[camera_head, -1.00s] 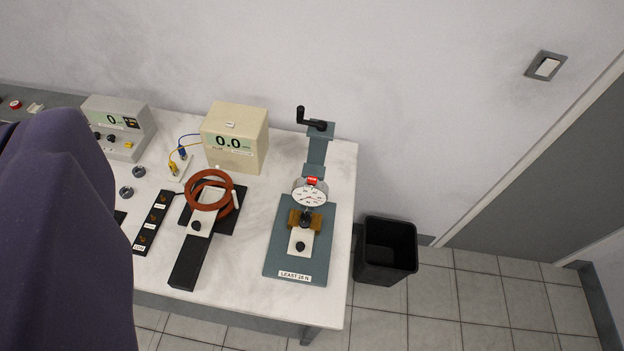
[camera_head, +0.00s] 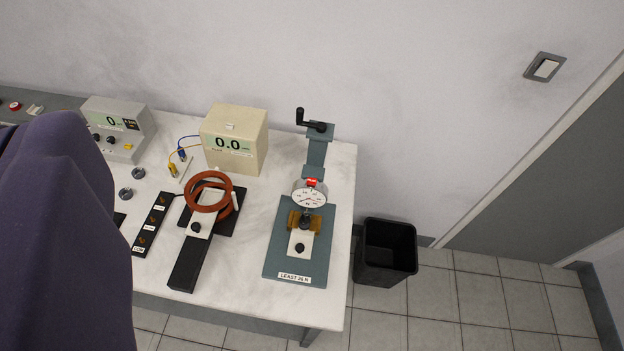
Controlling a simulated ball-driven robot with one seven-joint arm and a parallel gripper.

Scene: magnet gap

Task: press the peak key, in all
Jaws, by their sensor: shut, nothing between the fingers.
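No key that reads as "peak" can be made out; the lettering is too small. A beige meter box (camera_head: 249,158) showing 0.0 stands at the back of the bench, with a small pale key (camera_head: 230,127) on top. A press stand (camera_head: 310,240) at the right carries a round dial gauge (camera_head: 309,198) with a red piece (camera_head: 312,182) on top. My gripper is not in view. A purple part of my own body fills the lower left and hides that end of the bench.
A red-brown ring coil (camera_head: 189,201) sits on a black base beside a black strip with several sockets (camera_head: 152,224). Blue and yellow leads (camera_head: 178,150) lie near the meter. A black bin (camera_head: 389,247) stands right of the bench (camera_head: 340,190). Tiled floor is free beyond it.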

